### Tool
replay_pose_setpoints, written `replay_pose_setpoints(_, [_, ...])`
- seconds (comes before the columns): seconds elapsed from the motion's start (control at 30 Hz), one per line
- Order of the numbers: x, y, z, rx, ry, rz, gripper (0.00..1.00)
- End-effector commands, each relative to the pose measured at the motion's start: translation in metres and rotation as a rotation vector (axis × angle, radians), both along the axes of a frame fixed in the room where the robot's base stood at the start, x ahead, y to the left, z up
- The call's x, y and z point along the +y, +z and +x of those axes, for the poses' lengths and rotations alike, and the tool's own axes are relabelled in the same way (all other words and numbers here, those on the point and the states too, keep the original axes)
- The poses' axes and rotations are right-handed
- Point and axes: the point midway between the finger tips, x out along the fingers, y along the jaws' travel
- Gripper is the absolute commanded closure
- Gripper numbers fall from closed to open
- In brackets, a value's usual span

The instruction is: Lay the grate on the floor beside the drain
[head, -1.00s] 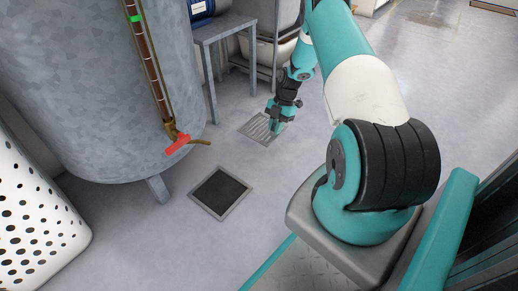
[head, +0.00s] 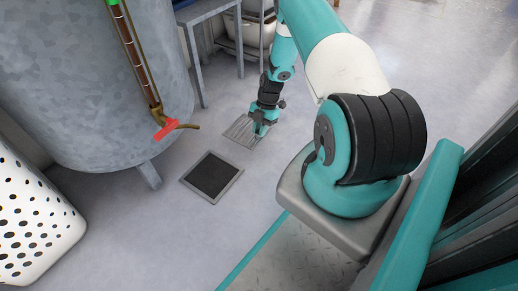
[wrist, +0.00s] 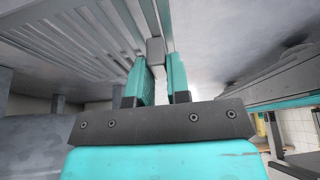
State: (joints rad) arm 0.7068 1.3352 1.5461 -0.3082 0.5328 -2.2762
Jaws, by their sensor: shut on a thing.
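The grate (head: 241,131) is a grey slatted metal plate at or just above the floor, up and to the right of the drain in the head view; I cannot tell whether it touches the floor. The drain (head: 212,176) is a dark square opening with a pale metal frame, uncovered. My gripper (head: 259,130) is at the grate's right side, pointing down. In the wrist view my gripper (wrist: 160,62) is shut on a small grey block at the edge of the grate (wrist: 85,40). The fingers hide part of that edge.
A large galvanized tank (head: 100,90) stands on legs left of the drain, with a pipe and red valve handle (head: 165,130). A white perforated basket (head: 35,225) is at lower left. A grey metal table (head: 207,15) stands behind. The floor around the drain is clear.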

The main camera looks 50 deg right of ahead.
Motion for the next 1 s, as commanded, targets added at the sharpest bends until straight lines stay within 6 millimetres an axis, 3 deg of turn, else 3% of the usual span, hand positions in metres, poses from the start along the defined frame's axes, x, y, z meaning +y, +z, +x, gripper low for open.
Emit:
replay_pose_setpoints(0.03, [0.000, -0.016, 0.001, -0.001, 0.001, -0.001, 1.00])
replay_pose_setpoints(0.27, [-0.001, -0.031, 0.001, -0.002, 0.000, -0.001, 1.00])
replay_pose_setpoints(0.5, [0.000, -0.068, 0.000, -0.001, 0.000, 0.000, 1.00])
replay_pose_setpoints(0.9, [0.000, -0.073, 0.001, -0.001, 0.001, 0.000, 1.00])
replay_pose_setpoints(0.93, [0.000, -0.073, 0.000, -0.001, 0.000, 0.000, 0.81])
replay_pose_setpoints(1.0, [0.000, -0.072, 0.000, -0.001, 0.000, 0.000, 0.65])
